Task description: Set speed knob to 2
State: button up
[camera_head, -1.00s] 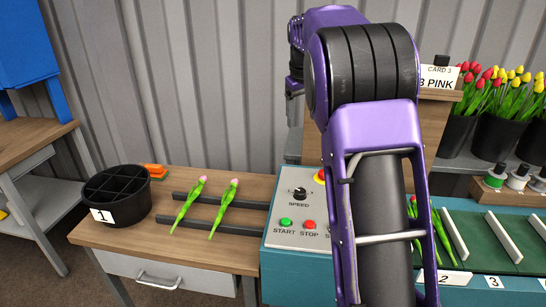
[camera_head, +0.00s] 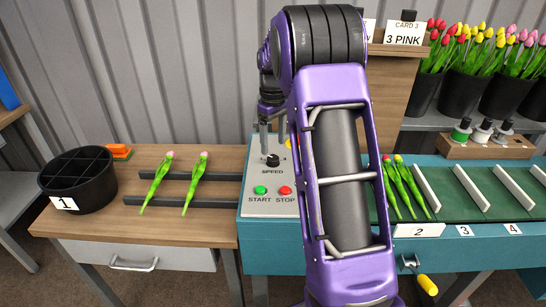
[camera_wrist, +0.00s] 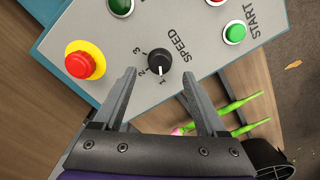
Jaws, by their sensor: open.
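The black speed knob (camera_head: 272,160) sits on the grey control panel (camera_head: 262,208) above the word SPEED. In the wrist view the knob (camera_wrist: 159,61) has numbers 1, 2 and 3 around one side, and its small white mark appears to point toward 1. My gripper (camera_head: 273,140) is just above the knob, pointing down at it. In the wrist view my gripper (camera_wrist: 159,73) is open, with the fingertips on either side of the knob and apart from it. The gripper holds nothing.
A green START button (camera_head: 260,190), a red STOP button (camera_head: 285,191) and a red-on-yellow button (camera_wrist: 80,62) are close to the knob. Two pink tulips (camera_head: 157,182) lie on rails to the left, by a black divided bucket (camera_head: 103,190). A slotted green conveyor (camera_head: 455,200) lies right.

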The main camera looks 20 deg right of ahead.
aim_at(273, 158)
notch_tip(273, 158, down, 5)
jog(key=shift+r+b, duration=0.1)
jog(key=shift+b, duration=0.2)
grip_shut()
